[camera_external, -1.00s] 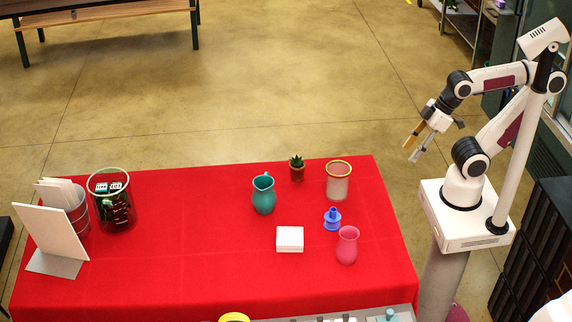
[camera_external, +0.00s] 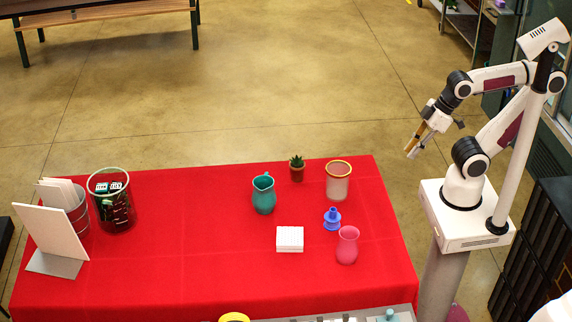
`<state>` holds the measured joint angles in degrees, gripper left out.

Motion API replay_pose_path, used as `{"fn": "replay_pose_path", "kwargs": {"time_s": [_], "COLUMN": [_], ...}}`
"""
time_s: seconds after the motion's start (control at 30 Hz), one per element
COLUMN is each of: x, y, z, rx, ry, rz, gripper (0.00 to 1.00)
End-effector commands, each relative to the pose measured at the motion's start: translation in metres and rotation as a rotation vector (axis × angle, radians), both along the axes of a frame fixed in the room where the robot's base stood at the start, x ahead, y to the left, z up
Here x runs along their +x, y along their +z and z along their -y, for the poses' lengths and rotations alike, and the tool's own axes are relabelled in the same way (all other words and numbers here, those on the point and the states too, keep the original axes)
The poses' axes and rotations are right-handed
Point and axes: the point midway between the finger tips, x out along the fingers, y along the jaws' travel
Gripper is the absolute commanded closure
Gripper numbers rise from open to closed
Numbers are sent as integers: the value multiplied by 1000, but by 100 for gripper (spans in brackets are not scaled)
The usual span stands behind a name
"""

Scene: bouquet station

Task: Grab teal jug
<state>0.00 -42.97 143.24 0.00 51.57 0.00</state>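The teal jug (camera_external: 264,194) stands upright on the red-covered table, a little right of the table's middle and towards its far side. Its handle is at the top, on the far side. My gripper (camera_external: 411,153) is in the air beyond the table's right end, well to the right of the jug and apart from it. Its fingers point down and left and are close together, with nothing seen between them.
A potted succulent (camera_external: 297,170) and a gold-rimmed glass (camera_external: 339,182) stand right of the jug. The red table (camera_external: 190,235) is clear left of the jug.

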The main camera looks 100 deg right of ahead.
Motion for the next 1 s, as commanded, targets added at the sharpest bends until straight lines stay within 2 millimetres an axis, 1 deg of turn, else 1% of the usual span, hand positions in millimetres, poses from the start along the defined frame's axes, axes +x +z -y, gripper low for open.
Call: {"fn": "replay_pose_path", "kwargs": {"time_s": [0.3,0.37,0.47,0.57,0.67,0.8,1.0], "x": [1,4,14,30,53,91,146], "y": [0,1,4,9,15,27,42], "z": [-1,-2,-8,-16,-27,-45,-65], "rx": [2,5,14,30,49,79,104], "ry": [3,8,26,54,88,135,178], "rz": [2,7,23,50,91,164,271], "gripper": [83,83,83,83,83,83,83]}}
